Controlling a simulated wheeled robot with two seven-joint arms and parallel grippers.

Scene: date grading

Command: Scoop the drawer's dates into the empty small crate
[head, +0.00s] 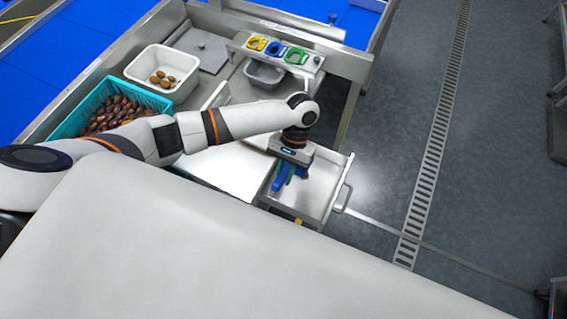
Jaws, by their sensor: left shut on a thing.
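The drawer (324,181) is pulled open in the middle of the view; the part of its pale floor that shows looks bare, and I see no dates there. My left gripper (287,172) points down over the drawer's left side. It is shut on a blue tool (280,183), probably a scoop, with a dark green part beside it. Whether the tool touches the drawer floor cannot be told. A small grey crate (262,77) sits behind, under the fixture shelf, and looks empty. My right gripper is not in view.
A teal crate (67,127) full of dates and a white crate (134,70) with several dates stand at the left. A shelf (314,66) with yellow, blue and green rings stands behind the grey crate. Open floor (390,130) lies right of the drawer.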

